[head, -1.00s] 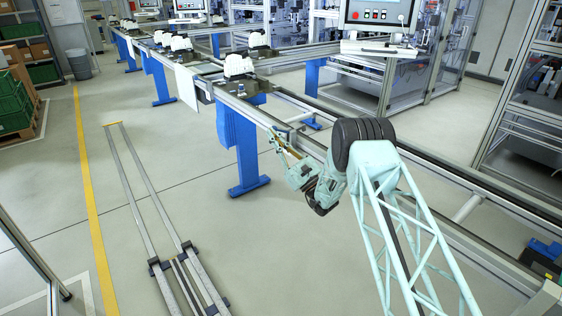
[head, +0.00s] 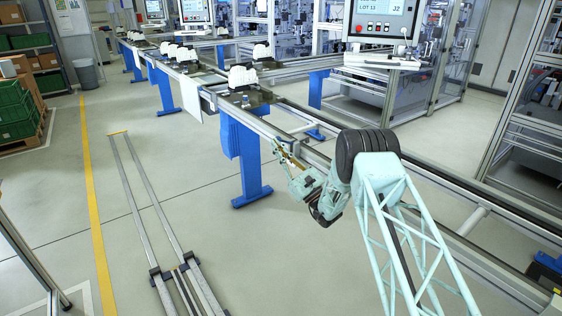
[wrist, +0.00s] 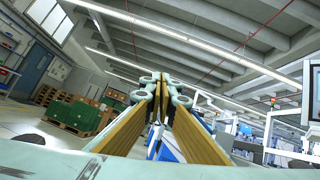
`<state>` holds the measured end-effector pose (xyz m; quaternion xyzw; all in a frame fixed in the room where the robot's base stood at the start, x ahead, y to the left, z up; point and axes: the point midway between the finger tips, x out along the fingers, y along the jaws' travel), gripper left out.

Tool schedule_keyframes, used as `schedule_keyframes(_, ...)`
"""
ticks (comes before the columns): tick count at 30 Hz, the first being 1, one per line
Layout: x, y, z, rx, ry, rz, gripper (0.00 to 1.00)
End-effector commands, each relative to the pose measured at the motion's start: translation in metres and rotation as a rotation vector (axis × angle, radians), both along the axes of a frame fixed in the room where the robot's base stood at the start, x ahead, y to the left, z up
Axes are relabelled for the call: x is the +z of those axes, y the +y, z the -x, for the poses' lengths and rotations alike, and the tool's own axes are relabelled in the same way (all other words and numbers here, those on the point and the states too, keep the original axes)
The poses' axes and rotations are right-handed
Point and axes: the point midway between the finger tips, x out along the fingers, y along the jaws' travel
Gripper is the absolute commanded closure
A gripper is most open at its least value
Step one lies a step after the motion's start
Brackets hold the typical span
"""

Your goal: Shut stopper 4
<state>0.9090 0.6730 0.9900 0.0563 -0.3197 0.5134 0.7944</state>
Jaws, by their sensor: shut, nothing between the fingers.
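My gripper (head: 281,147) is shut and empty in the head view, at the near side of the conveyor line (head: 300,152). Its yellow-brown finger pads (wrist: 165,100) meet in the middle of the wrist view. A white part on a dark pallet (head: 243,78) stands on the line beyond my gripper, apart from it. I cannot make out stopper 4 or any stopper number in these frames.
Blue legs (head: 243,165) carry the line. A floor rail (head: 150,220) runs along the left, beside a yellow floor stripe (head: 92,200). An operator panel (head: 383,18) stands behind the line. Green crates (head: 14,108) are at the far left.

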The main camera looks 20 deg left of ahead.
Motion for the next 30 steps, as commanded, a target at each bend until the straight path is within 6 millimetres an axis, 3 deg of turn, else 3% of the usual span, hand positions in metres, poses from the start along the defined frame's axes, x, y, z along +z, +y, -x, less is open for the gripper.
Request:
schedule_keyframes(13, -0.029, 0.005, 0.025, -0.005, 0.001, 0.000, 1.00)
schedule_keyframes(30, -0.058, -0.036, 0.087, -0.005, 0.001, 0.000, 1.00)
